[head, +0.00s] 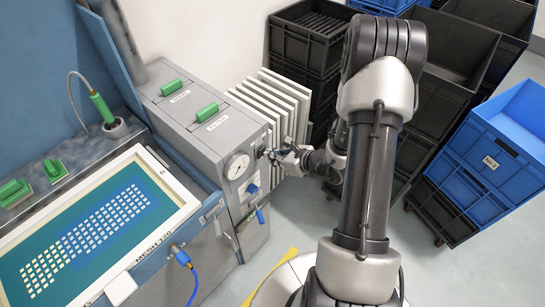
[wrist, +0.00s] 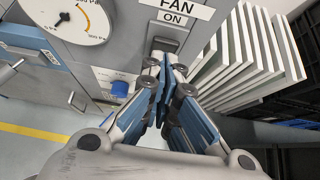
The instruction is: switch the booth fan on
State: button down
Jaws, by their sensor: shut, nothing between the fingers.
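The booth fan switch (wrist: 161,45) is a dark rocker in a grey panel, below a white label (wrist: 178,10) reading FAN and ON. My gripper (wrist: 167,66) is shut and empty, its fingertips right at the lower edge of the switch in the wrist view. I cannot tell whether they touch it. The lower part of the switch is hidden behind the fingertips, so its position is unclear. In the head view my gripper (head: 273,154) reaches the front of the grey cabinet (head: 187,110), just right of the dial gauge (head: 237,166).
A blue knob (wrist: 119,89) sits on the panel below and left of the switch. White panels (head: 272,100) stand in a row beside the cabinet, close to my gripper. Black crates (head: 302,55) and blue crates (head: 499,150) stand behind and right. A printing screen (head: 180,190) lies left.

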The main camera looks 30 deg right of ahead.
jog(key=shift+w, duration=0.25)
jog(key=shift+w+a+r+g+h+p, duration=0.3)
jog(key=shift+w+g+p, duration=0.15)
jog(key=shift+g+p, duration=0.4)
jog(key=shift+r, duration=0.1)
jog(key=shift+r+p, duration=0.6)
jog(key=shift+r, duration=0.15)
jog(key=shift+s+d, duration=0.1)
jog(key=shift+d, duration=0.05)
